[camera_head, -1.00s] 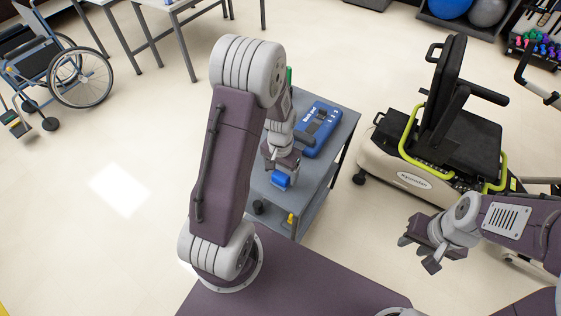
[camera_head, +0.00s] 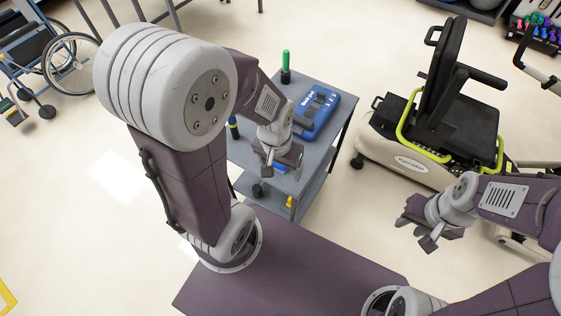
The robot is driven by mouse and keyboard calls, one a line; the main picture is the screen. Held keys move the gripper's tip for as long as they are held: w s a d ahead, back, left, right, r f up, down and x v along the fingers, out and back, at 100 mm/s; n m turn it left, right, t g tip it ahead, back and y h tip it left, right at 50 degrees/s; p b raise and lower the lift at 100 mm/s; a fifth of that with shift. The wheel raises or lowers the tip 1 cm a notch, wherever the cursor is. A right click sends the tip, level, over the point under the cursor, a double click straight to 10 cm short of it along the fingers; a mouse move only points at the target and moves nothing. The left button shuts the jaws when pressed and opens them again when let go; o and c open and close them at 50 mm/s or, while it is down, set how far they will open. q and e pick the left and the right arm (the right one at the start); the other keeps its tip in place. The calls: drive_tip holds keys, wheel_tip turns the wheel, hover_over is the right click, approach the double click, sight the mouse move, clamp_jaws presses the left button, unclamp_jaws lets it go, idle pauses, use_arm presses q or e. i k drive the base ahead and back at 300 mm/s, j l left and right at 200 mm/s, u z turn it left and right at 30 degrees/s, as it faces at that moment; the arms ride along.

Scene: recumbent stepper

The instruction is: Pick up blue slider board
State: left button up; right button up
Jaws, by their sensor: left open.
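A blue board (camera_head: 327,112) with white lettering and a dark raised part lies flat on the grey cart's top. A smaller blue piece (camera_head: 280,168) shows partly beneath my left gripper (camera_head: 282,167); most of it is hidden, and I cannot tell whether the gripper touches it. I cannot tell which of the two is the slider board. My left gripper points down over the cart, fingers apart, to the left of and nearer than the lettered board. My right gripper (camera_head: 416,232) is open and empty, over the floor right of the cart.
The grey cart (camera_head: 330,170) also carries a green-handled item (camera_head: 286,68) and a dark cylinder (camera_head: 234,128). The recumbent stepper (camera_head: 410,163) stands to the right. A wheelchair (camera_head: 45,60) is at the far left. Floor left of the cart is clear.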

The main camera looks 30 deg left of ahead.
sight(310, 117)
drive_tip(key=l+u, duration=0.25)
drive_tip(key=l, duration=0.3)
drive_tip(key=l+u, duration=0.25)
drive_tip(key=l, duration=0.3)
drive_tip(key=i+l+u, duration=0.6)
drive_tip(key=l, duration=0.15)
drive_tip(key=i+l+u, duration=0.15)
drive_tip(key=l+u, duration=0.15)
drive_tip(key=l, duration=0.15)
drive_tip(key=i+u, duration=0.2)
drive_tip(key=i+l+u, duration=0.2)
drive_tip(key=i, duration=0.2)
